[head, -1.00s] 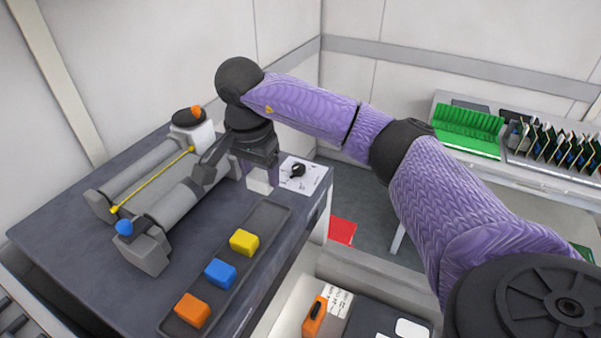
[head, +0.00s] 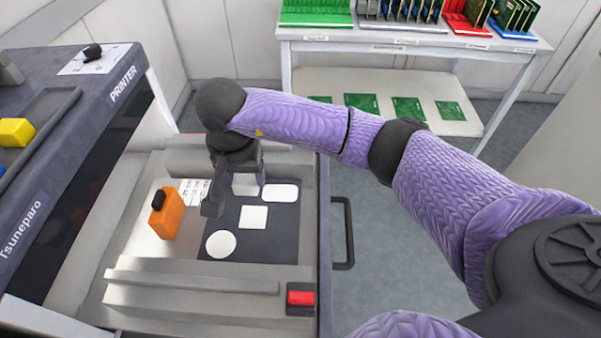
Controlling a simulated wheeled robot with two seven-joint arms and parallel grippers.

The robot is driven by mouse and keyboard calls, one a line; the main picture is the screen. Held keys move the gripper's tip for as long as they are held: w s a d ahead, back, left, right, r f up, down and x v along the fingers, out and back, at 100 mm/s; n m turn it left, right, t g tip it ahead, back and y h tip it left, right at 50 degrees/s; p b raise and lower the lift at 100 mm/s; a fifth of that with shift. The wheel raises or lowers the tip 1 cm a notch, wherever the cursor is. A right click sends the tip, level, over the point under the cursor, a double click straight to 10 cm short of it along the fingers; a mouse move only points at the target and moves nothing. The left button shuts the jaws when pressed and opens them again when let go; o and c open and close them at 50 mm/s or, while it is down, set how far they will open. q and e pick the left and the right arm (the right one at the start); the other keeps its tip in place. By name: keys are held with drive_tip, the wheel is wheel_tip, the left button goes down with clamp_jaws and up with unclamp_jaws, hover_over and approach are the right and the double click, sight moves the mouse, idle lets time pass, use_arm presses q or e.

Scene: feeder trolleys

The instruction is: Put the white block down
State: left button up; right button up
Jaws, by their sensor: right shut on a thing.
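My right gripper (head: 236,178) is shut on the white block (head: 245,185), which is partly hidden by the fingers. The gripper is over the back part of a dark panel (head: 275,243) in the grey trolley top. The panel bears flat white shapes: a rounded rectangle (head: 281,193) just right of the block, a square (head: 253,217) and a circle (head: 221,244) nearer to me. I cannot tell whether the block touches the panel. My left gripper is not in view.
An orange block with a black knob (head: 167,216) stands left of the panel. A red button (head: 300,297) and a black handle (head: 345,233) are at the trolley's right. The printer table (head: 75,75) is at left. A white bench (head: 400,44) with boards stands behind.

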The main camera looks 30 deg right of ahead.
sight(254, 216)
wheel_tip(254, 216, down, 10)
drive_tip(key=shift+a+r+b, duration=0.1)
drive_tip(key=shift+a+b, duration=0.05)
drive_tip(key=shift+b, duration=1)
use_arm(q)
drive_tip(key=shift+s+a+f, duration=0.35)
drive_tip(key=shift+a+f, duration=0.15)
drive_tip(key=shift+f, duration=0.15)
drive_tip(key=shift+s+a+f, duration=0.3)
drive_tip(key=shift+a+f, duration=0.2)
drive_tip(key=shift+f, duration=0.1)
use_arm(e)
drive_tip(key=shift+r, duration=0.1)
drive_tip(key=o, duration=1.3)
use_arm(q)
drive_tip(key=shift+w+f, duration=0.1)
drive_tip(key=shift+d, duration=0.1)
